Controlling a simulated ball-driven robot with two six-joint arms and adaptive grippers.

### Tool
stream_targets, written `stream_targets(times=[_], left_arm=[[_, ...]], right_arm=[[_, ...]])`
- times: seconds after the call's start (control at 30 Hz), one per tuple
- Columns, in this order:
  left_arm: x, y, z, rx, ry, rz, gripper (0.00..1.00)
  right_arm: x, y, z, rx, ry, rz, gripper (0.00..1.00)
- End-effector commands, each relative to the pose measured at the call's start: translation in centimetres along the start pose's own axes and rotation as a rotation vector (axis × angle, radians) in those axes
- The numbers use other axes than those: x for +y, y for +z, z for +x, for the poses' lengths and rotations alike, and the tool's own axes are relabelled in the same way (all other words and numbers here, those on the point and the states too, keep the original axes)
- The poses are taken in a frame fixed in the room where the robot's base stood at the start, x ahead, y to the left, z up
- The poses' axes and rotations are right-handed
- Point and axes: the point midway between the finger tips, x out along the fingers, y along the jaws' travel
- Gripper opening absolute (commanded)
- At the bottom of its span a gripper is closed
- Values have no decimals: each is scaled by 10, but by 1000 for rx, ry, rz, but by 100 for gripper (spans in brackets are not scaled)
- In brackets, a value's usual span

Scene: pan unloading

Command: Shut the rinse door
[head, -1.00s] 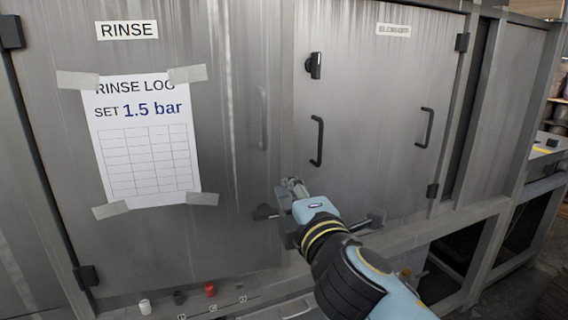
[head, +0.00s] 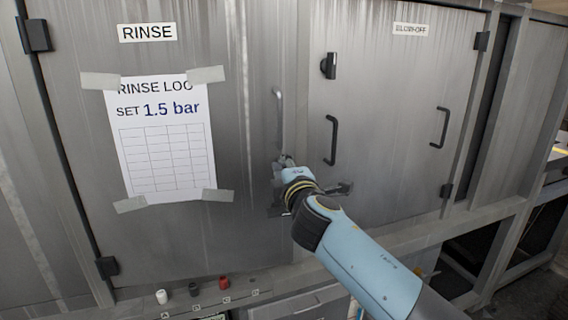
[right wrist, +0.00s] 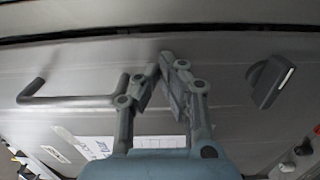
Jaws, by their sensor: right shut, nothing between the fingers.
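The rinse door (head: 235,100) is a grey metal panel with a RINSE label and a taped log sheet (head: 160,150). It stands about flush with the front; I cannot tell whether it is fully closed. Its bar handle (head: 279,118) is near its right edge and also shows in the right wrist view (right wrist: 70,98). A dark latch knob (right wrist: 268,82) shows there on the other side of my fingers. My right gripper (head: 288,160) is shut and empty, just below the handle, fingertips (right wrist: 166,62) close to the panel. Contact is unclear. My left gripper is out of view.
The blow-off door (head: 390,120) is to the right, with dark handles and a knob (head: 328,66). Below the rinse door is a ledge with a white cap (head: 161,297), a dark one and a red one (head: 223,282). A dark seam (right wrist: 150,38) runs beyond my fingertips.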

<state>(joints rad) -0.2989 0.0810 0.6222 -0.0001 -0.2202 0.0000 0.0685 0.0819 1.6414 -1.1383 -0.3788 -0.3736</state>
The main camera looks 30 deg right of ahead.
Motion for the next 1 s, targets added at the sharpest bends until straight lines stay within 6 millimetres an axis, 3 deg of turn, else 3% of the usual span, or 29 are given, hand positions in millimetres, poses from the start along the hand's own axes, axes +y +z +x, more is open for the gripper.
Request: stream_targets(times=[0.13, 0.43, 0.73, 1.0], left_arm=[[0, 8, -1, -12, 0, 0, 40], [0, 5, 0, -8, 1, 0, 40], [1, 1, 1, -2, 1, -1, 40], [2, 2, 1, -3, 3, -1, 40]], right_arm=[[0, 0, 4, 0, 0, 0, 0], [0, 0, 6, 7, 1, -2, 0], [0, -2, 59, 122, 0, -3, 0], [3, -2, 68, 143, 5, -2, 0]])
